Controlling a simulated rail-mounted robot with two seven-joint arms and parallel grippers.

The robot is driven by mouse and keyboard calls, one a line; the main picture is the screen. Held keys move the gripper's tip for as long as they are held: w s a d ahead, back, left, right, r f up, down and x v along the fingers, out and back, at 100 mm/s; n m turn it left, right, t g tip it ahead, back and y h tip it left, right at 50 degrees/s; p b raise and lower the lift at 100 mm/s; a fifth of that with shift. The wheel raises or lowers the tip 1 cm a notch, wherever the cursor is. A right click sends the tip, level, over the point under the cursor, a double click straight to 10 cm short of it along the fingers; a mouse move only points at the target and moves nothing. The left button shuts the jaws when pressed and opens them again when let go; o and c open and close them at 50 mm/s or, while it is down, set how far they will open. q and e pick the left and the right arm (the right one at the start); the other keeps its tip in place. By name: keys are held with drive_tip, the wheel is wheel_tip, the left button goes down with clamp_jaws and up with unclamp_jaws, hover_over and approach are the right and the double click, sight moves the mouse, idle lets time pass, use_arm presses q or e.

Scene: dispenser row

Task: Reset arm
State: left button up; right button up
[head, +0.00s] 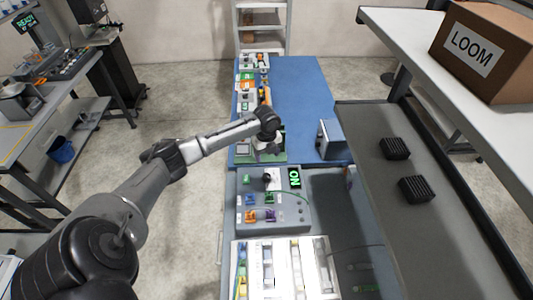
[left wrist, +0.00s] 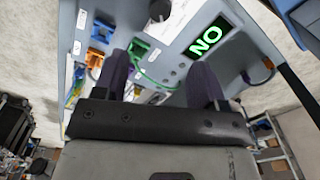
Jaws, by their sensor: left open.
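My left arm reaches in from the left in the head view, out over the blue-topped bench. Its gripper (head: 268,150) hangs above the bench, just beyond a grey panel (head: 240,222) with a green lit "NO" display (head: 294,178). In the left wrist view the gripper's two dark fingers (left wrist: 160,78) are spread apart with nothing between them. The grey panel (left wrist: 172,58) and the "NO" display (left wrist: 206,37) show beyond the fingers. Whether the fingers touch anything is hard to tell. My right gripper is in neither view.
Colored connectors (head: 260,215) sit on the panel. A tray of colored strips (head: 282,268) lies nearest. A blue-grey box (head: 332,139) stands right of the gripper. A dark shelf (head: 430,225) holds two black ribbed blocks (head: 396,148). A "LOOM" carton (head: 487,50) sits higher. Blue bench top (head: 298,90) is clear farther back.

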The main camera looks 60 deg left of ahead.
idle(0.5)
use_arm(q)
drive_tip(key=w+d+r+n+t+y, duration=0.55)
drive_tip(key=r+n, duration=0.45)
drive_tip(key=n, duration=0.3)
drive_tip(key=s+d+r+n+t+h+p, duration=0.1)
drive_tip(key=s+d+r+p, duration=0.1)
drive_tip(key=d, duration=0.5)
drive_tip(key=s+d+r+t+h+p, duration=0.1)
drive_tip(key=s+d+t, duration=0.15)
drive_tip(key=d, duration=0.55)
drive_tip(key=s+d+f+n+g+h+p, duration=0.1)
drive_tip(key=s+d, duration=0.3)
drive_tip(key=s, duration=0.5)
drive_tip(key=s+d+f+n+g+h+p, duration=0.1)
drive_tip(key=s+d+f+g+p, duration=0.1)
drive_tip(key=s, duration=0.7)
drive_tip(key=s+d+f+n+g+h+p, duration=0.1)
drive_tip(key=s+d+f+g+p, duration=0.1)
drive_tip(key=s+d+p, duration=0.3)
drive_tip(key=s+d+f, duration=0.1)
drive_tip(key=s+d, duration=0.1)
drive_tip(key=s, duration=0.2)
drive_tip(key=shift+f+h, duration=0.35)
drive_tip(key=shift+f, duration=0.05)
